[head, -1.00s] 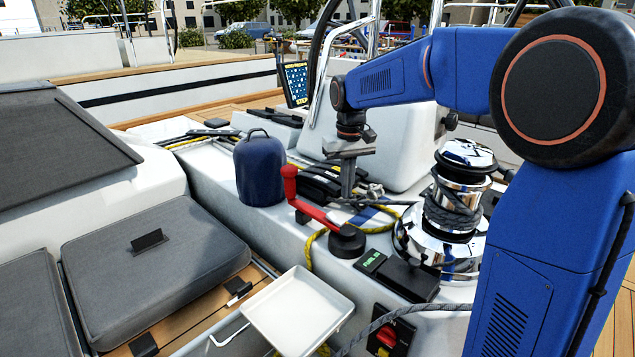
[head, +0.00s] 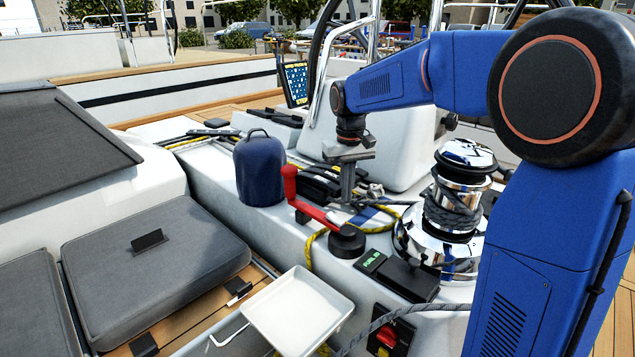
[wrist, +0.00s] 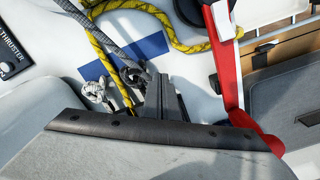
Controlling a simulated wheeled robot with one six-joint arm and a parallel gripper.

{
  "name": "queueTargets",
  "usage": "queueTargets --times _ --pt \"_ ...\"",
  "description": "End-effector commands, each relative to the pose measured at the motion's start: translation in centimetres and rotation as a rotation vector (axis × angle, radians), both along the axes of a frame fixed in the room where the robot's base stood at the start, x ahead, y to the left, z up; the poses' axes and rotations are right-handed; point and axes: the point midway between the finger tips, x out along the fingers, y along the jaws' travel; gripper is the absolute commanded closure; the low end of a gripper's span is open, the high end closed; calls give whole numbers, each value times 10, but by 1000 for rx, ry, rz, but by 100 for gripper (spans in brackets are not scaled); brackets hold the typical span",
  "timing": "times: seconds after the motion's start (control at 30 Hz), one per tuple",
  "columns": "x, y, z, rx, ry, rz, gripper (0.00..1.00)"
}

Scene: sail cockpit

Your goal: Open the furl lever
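A red lever (head: 308,203) with an upright red grip and a round black hub (head: 346,242) stands on the white cockpit console. It also shows at the right of the wrist view (wrist: 222,65). I cannot tell for sure whether this is the furl lever; no readable label marks it. My gripper (head: 347,198) is just behind and to the right of the red lever, pointing down, apart from it. In the wrist view, its fingers (wrist: 165,88) are close together at the middle, with nothing seen between them. They are near a grey rope and metal shackles (wrist: 132,76).
A chrome winch (head: 452,215) stands right of my gripper. A blue rounded bag (head: 258,170) sits left of the lever. A black box with a green display (head: 398,275) and a white tray (head: 298,310) are in front. Yellow rope (wrist: 145,8) runs across the console.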

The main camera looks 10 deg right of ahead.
Motion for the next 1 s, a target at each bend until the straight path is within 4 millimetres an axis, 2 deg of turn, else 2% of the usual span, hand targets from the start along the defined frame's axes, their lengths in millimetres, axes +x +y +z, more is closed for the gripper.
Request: queueTargets --times 1.0 --pt "9 6 5 0 -2 0 100"
